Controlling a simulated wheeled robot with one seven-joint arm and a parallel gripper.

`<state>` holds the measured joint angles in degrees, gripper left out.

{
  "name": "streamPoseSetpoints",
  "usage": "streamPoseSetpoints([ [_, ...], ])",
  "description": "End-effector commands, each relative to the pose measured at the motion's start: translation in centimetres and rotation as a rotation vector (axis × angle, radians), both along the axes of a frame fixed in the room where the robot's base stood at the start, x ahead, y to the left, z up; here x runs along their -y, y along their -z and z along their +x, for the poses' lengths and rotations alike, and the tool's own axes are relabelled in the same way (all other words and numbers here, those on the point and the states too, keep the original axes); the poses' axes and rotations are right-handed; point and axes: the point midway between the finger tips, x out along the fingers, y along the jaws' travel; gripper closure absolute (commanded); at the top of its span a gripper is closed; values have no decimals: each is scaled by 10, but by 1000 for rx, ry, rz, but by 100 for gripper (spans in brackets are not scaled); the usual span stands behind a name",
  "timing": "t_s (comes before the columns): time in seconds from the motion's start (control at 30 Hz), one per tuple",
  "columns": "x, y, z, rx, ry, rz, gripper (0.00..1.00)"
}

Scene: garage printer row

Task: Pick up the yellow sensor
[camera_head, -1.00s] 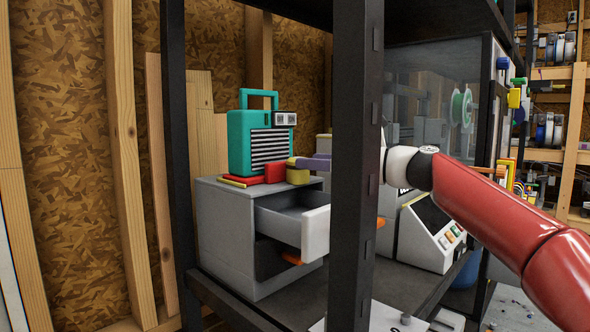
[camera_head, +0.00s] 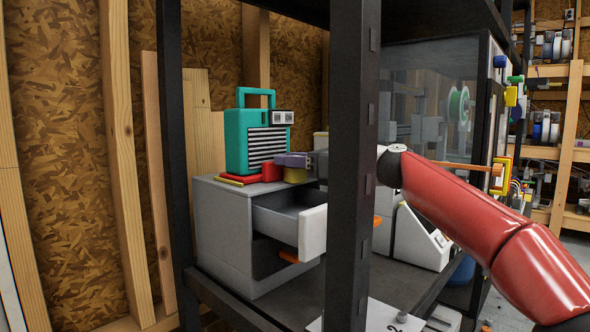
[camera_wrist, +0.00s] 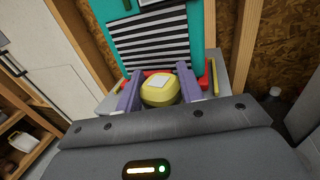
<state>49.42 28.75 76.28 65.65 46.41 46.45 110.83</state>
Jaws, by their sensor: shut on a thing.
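The yellow sensor (camera_wrist: 160,90) is a rounded yellow block with a pale label on top. In the wrist view it sits between the two purple fingers of my gripper (camera_wrist: 158,80), which is shut on it. In the head view my gripper (camera_head: 293,162) is over the top of the grey drawer cabinet, and the sensor (camera_head: 297,175) shows below a purple finger. I cannot tell whether the sensor still touches the cabinet top.
The teal case (camera_head: 250,140) with a striped front stands right behind. The grey cabinet (camera_head: 225,230) has an open drawer (camera_head: 312,230) below. A black shelf post (camera_head: 350,200) stands in front of my arm.

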Motion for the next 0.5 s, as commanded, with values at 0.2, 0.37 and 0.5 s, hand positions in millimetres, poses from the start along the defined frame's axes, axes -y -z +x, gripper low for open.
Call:
streamPoseSetpoints([
  [0.2, 0, -1, 0, 0, 0, 0, 89],
  [0.37, 0, -10, 0, 1, -1, 0, 89],
  [0.5, -1, -29, 0, 3, -1, -1, 89],
])
